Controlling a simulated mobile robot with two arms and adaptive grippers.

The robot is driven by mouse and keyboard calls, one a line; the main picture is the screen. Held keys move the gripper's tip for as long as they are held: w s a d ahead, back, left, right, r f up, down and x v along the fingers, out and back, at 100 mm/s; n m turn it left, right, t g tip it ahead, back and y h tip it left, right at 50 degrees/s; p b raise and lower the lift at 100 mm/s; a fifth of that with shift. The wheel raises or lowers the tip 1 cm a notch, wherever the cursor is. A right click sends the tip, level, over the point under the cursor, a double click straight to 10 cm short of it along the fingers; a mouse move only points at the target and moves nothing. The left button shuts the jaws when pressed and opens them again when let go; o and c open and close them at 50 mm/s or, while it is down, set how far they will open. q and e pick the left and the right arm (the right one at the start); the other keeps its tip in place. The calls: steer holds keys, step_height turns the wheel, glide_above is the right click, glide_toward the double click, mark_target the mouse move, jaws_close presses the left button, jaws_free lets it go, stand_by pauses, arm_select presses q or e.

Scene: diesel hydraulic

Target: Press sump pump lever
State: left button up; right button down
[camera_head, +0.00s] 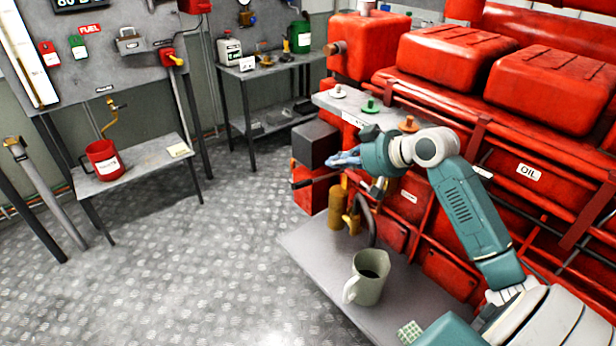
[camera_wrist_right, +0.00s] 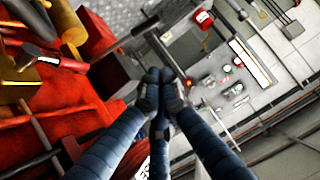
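A brass pump body (camera_head: 337,204) stands against the red engine above the grey bench. My right gripper (camera_head: 334,162) is beside the dark grey box and above the bar, apart from the brass pump. In the right wrist view its dark blue fingers (camera_wrist_right: 160,84) meet at their tips, with nothing seen between them. Brass parts and a red-handled piece (camera_wrist_right: 62,62) lie left of the fingers there. My left gripper is out of view.
A jug (camera_head: 368,275) of dark liquid stands on the grey bench (camera_head: 312,245). A small table (camera_head: 140,163) holds a red can (camera_head: 104,160). The floor between is clear.

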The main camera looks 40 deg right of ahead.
steer(key=p, duration=0.2)
glide_above(302, 186)
steer(key=s+d, duration=0.2)
step_height(302, 186, down, 5)
steer(key=shift+w+a+f+p, duration=0.1)
steer(key=shift+w+f+p, duration=0.1)
steer(key=shift+f, duration=0.5)
steer(key=shift+w+a+f+p, duration=0.1)
steer(key=shift+a+f+p, duration=0.1)
steer(key=shift+f, duration=0.55)
steer(key=shift+w+a+f+p, duration=0.1)
steer(key=shift+w+f+p, duration=0.1)
steer(key=shift+f, duration=0.5)
steer(key=shift+s+f, duration=0.1)
steer(key=shift+f, duration=0.05)
steer(key=shift+a+f+n+h, duration=0.25)
steer(key=shift+f, duration=0.4)
steer(key=shift+a+f+n+h, duration=0.25)
steer(key=shift+f, duration=0.35)
step_height(302, 186, down, 10)
steer(key=n+h+b, duration=0.2)
steer(key=b, duration=0.1)
steer(key=shift+h, duration=0.4)
steer(key=shift+a, duration=0.1)
